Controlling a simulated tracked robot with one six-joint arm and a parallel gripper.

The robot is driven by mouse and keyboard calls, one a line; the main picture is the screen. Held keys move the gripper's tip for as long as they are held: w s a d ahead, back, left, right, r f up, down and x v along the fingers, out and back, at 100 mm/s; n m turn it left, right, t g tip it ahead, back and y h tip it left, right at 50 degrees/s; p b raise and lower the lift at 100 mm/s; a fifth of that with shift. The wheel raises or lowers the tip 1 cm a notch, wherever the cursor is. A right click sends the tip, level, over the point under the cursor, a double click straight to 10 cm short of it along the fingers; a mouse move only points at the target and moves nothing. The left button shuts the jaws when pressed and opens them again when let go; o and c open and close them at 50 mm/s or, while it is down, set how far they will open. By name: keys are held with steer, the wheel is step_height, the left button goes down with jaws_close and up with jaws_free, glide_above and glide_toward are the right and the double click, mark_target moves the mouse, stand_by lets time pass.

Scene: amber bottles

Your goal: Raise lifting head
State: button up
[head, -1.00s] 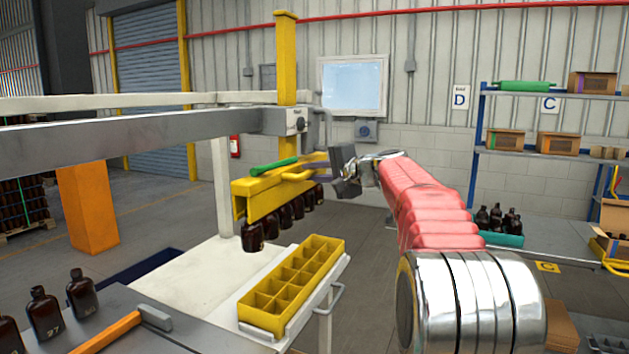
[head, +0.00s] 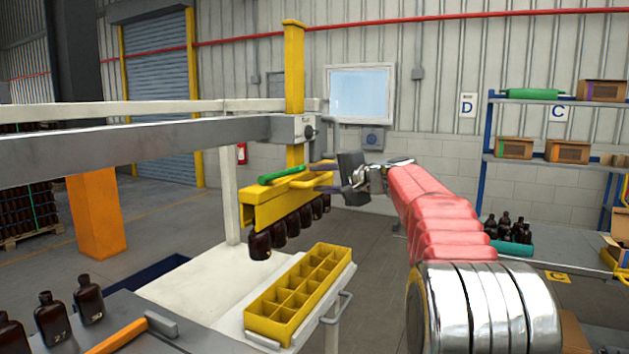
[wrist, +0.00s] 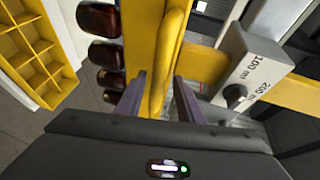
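The lifting head (head: 262,210) is a yellow beam in front of a yellow column (head: 294,70), with a row of amber bottles (head: 260,245) hanging beneath it. The bottles hang above and behind the yellow divided crate (head: 300,298), whose compartments look empty. A yellow handle bar (wrist: 165,75) runs along the head. My gripper (head: 325,178) is at the head's right end. In the wrist view its two fingers (wrist: 160,92) stand on either side of the handle bar, with narrow gaps that look free of contact. The fingers' far tips are partly hard to make out.
A grey rail (head: 150,145) crosses to the column at left. Loose bottles (head: 52,318) stand on a grey surface at lower left. Shelves (head: 560,105) stand at the right.

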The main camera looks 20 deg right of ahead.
steer(key=v, duration=1.3)
steer(key=shift+s, duration=0.3)
